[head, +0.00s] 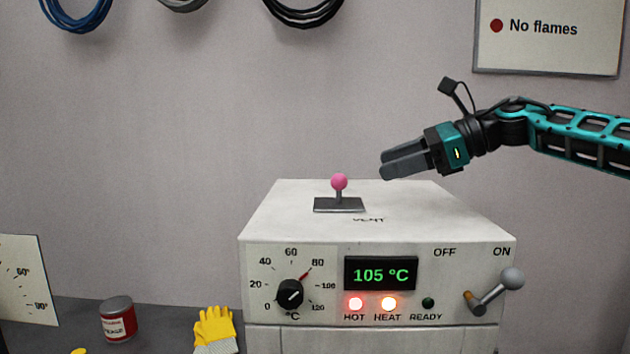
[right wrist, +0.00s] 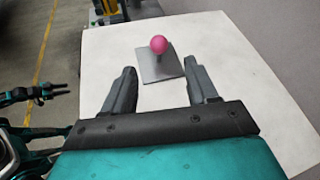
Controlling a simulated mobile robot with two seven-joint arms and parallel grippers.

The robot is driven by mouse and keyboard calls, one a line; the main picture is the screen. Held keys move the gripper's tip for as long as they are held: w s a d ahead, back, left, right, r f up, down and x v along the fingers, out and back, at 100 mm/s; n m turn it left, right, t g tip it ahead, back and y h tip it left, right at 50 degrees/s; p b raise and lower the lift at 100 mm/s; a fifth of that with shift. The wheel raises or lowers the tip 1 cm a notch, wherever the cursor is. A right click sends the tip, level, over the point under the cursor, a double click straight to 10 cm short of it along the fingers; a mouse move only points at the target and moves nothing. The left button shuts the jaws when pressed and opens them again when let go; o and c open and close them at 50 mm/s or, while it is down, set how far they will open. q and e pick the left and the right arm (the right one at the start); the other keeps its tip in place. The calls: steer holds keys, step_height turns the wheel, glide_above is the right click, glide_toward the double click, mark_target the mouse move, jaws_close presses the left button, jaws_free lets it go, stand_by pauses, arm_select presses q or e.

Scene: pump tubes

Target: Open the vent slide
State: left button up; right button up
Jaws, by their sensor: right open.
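The vent slide (head: 339,203) is a dark grey plate with a pink ball knob (head: 339,182) on a short stem, on top of a white machine. The word VENT is printed on the top to its right. In the right wrist view the plate (right wrist: 160,66) and the pink knob (right wrist: 158,44) lie ahead of the fingers. My right gripper (head: 382,167) is open and empty, above the machine top and to the right of the knob, apart from it. It also shows in the right wrist view (right wrist: 163,80). My left gripper is not in the head view.
The white machine (head: 460,250) has a dial (head: 290,293), a display (head: 380,273) reading 105 °C, lit HOT and HEAT lamps, and a lever (head: 493,290) at its right. A red can (head: 117,318) and yellow glove (head: 214,328) are at the left.

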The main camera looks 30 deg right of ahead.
mark_target(330, 202)
steer(key=x, duration=1.2)
steer(key=shift+w+a+f+p, duration=0.15)
steer(key=shift+a+p, duration=0.1)
steer(key=shift+p, duration=0.1)
steer(key=shift+c, duration=0.4)
jaws_close()
